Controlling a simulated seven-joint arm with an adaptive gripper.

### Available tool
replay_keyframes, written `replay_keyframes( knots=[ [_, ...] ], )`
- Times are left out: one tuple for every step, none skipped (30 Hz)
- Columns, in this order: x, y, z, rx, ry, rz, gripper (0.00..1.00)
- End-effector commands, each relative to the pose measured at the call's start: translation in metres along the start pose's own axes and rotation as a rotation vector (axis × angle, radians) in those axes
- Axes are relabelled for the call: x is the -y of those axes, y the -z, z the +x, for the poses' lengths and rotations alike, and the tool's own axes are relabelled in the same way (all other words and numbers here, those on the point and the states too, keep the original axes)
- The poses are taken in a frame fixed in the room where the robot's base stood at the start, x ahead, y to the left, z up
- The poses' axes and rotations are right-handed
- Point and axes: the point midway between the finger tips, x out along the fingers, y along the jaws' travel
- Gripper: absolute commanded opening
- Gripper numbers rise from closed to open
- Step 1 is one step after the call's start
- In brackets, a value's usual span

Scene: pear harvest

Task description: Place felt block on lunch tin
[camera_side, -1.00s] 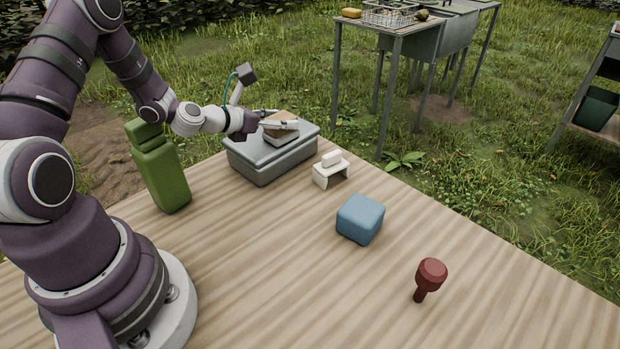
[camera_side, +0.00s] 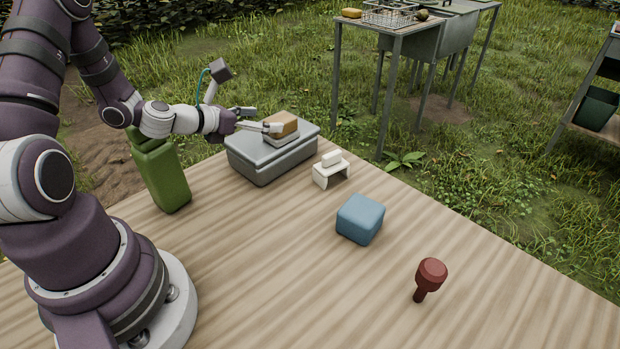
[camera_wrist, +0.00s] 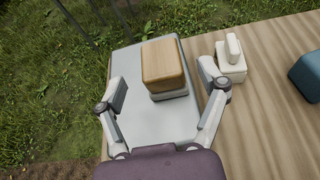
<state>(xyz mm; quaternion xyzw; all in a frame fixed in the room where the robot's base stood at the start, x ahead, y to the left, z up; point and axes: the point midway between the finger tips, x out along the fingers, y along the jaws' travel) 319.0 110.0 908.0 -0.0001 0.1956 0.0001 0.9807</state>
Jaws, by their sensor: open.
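The felt block (camera_side: 283,125), with a tan wood-like upper part and a pale grey layer below, rests on the lid of the grey lunch tin (camera_side: 262,170). In the wrist view the block (camera_wrist: 163,64) sits toward the right part of the lid (camera_wrist: 140,125) and looks flat. My gripper (camera_side: 260,119) is open and empty, just left of the block in the side view. In the wrist view its fingers stand apart on either side, short of the block, with gaps visible.
A white stepped piece (camera_side: 330,170) stands close beside the tin. A blue block (camera_side: 360,219) and a dark red knobbed tool (camera_side: 429,278) are farther along the table. A green bottle-shaped container (camera_side: 162,175) stands near my arm. The front middle of the table is clear.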

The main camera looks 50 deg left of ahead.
Motion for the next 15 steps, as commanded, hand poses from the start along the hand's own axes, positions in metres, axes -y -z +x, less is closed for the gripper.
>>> replay_keyframes(
  knots=[
    [-0.001, 0.0, -0.009, 0.001, -0.005, -0.005, 0.73],
    [-0.001, 0.0, -0.013, -0.002, -0.004, -0.004, 0.73],
    [-0.001, 0.001, -0.019, -0.003, -0.004, -0.003, 0.73],
    [-0.001, 0.0, -0.023, -0.002, -0.003, -0.003, 0.73],
    [-0.001, 0.0, -0.025, -0.002, -0.003, -0.002, 0.73],
    [0.001, -0.001, -0.028, -0.001, 0.003, 0.007, 0.73],
    [0.004, -0.002, -0.029, -0.002, 0.015, 0.035, 0.73],
    [0.009, -0.004, -0.03, -0.006, 0.037, 0.086, 0.73],
    [0.02, -0.008, -0.03, -0.014, 0.086, 0.199, 0.73],
    [0.031, -0.012, -0.03, -0.023, 0.137, 0.319, 0.73],
    [0.044, -0.015, -0.031, -0.032, 0.197, 0.465, 0.73],
    [0.063, -0.017, -0.035, -0.044, 0.289, 0.693, 0.73],
    [0.077, -0.018, -0.04, -0.052, 0.36, 0.881, 0.73],
    [0.089, -0.018, -0.045, -0.058, 0.432, 1.07, 0.73],
    [0.101, -0.017, -0.055, -0.064, 0.52, 1.319, 0.73]
  ],
)
